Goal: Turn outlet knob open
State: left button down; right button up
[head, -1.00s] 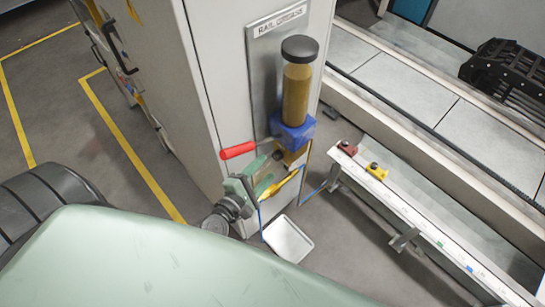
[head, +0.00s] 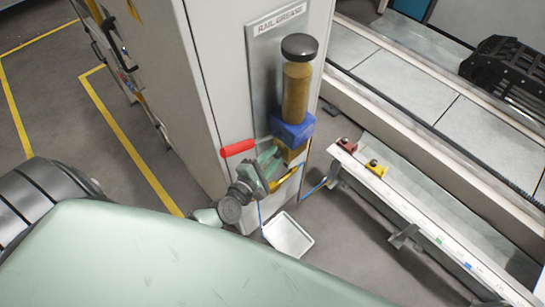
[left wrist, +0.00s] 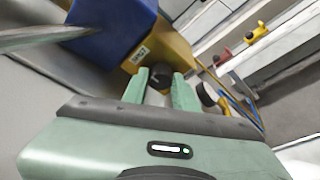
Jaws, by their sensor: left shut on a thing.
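The rail grease pump has a brown reservoir (head: 295,95) with a black cap, a blue block (head: 292,131) and a red-handled lever (head: 238,148). A brass block (head: 293,155) sits under the blue one. In the left wrist view the brass block (left wrist: 176,45) carries a small label, and the black outlet knob (left wrist: 158,78) sticks out below it. My left gripper (head: 273,157) is at the brass block, its green fingers (left wrist: 161,88) shut on the knob, one on each side. In the head view the gripper hides the knob. My right gripper is not in view.
The lever's rod (left wrist: 30,38) crosses close by at upper left in the wrist view. A yellow part (head: 285,180) lies just below the gripper. A white tray (head: 288,236) is below the pump. A rail (head: 430,215) with red and yellow pieces runs at right.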

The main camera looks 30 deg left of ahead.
pick_arm(q)
jog(key=shift+f, duration=0.1)
jog(key=m, duration=0.1)
jog(key=m+b, duration=0.1)
jog(key=m+t+b, duration=0.1)
jog(key=shift+s+d+f+y, duration=0.1)
jog(key=shift+f+y, duration=0.15)
jog(key=shift+y, duration=0.15)
jog(key=m+b, duration=0.1)
jog(key=m, duration=0.1)
jog(key=m+t+b, duration=0.1)
jog(key=m+b, duration=0.1)
jog(key=shift+f+t, duration=0.2)
jog(key=shift+t, duration=0.1)
jog(key=m+b, duration=0.1)
jog(key=m, duration=0.2)
jog(key=m+t+b, duration=0.1)
jog(key=m+b, duration=0.1)
jog(key=m, duration=0.1)
jog(key=shift+f+t+b, duration=0.15)
jog(key=shift+t+b, duration=0.15)
jog(key=shift+m+t+h+b, duration=0.4)
jog(key=shift+m+h+b, duration=0.55)
jog(key=shift+m, duration=1.25)
jog(key=c, duration=1.1)
grip_release()
